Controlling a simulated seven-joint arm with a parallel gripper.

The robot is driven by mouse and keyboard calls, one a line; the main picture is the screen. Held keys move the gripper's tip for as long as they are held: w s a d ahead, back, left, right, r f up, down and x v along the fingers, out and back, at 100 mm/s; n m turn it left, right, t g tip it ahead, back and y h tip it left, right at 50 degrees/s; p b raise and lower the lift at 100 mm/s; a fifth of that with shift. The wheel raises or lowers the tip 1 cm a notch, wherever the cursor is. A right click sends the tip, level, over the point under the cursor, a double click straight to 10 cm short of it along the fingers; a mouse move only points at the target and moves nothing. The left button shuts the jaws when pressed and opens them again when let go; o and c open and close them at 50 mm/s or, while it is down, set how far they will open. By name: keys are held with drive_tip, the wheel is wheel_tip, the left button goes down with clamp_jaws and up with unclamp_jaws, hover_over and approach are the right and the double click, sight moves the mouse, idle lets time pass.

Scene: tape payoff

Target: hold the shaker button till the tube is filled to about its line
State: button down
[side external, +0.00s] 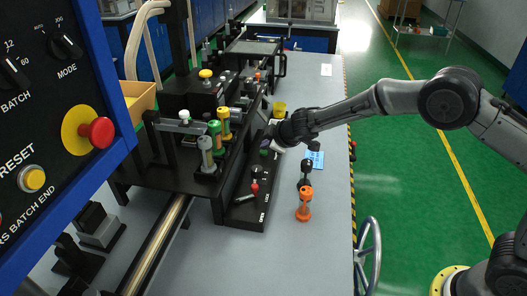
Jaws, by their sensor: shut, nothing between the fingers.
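My gripper (273,144) is shut and empty, low over the far part of a black control strip (241,212). A small green button (264,153) shows on the strip right by the fingertips; I cannot tell whether they touch it or press it. Several capped upright tubes stand left of the strip: a grey one (206,154), a green one (215,133) and a yellow-orange one (224,122). I cannot tell which is the shaker's tube, and no fill level or line can be made out at this size.
A red-knobbed lever (254,187) stands on the strip. An orange spool-shaped piece (304,204) and a dark upright piece (305,174) stand to its right, near a blue card (313,159). The grey table (320,255) is clear at front right. A control box (60,165) fills the left foreground.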

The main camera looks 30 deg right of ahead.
drive_tip(key=shift+r, duration=0.4)
drive_tip(key=shift+r, duration=0.1)
drive_tip(key=shift+r, duration=2.4)
